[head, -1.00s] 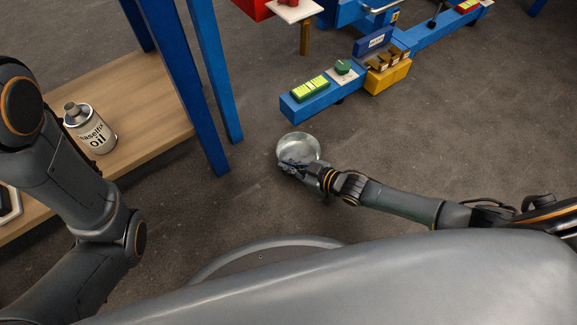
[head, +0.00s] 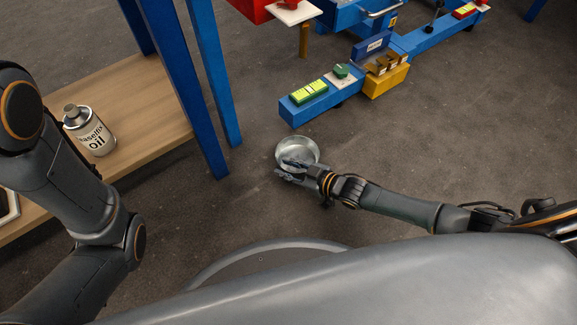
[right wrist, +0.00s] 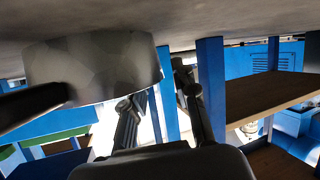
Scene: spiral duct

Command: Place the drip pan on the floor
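The drip pan (head: 297,148) is a round, shallow, shiny metal pan. In the head view it sits upright at floor level, between the blue table leg and the blue beam. In the right wrist view, where the floor is at the top, the pan (right wrist: 92,68) shows at the upper left, its base against or very near the floor. My right gripper (head: 290,169) is at the pan's near rim, its fingers spread apart. The fingers also show apart in the right wrist view (right wrist: 155,95). Left fingers are outside the head view; only my left arm shows.
A wooden shelf (head: 150,95) with an oil can (head: 90,130) stands at the left, beside blue legs (head: 185,90). A blue beam (head: 315,103) with switches and a yellow box (head: 386,80) lies beyond the pan. The grey floor (head: 470,130) at the right is clear.

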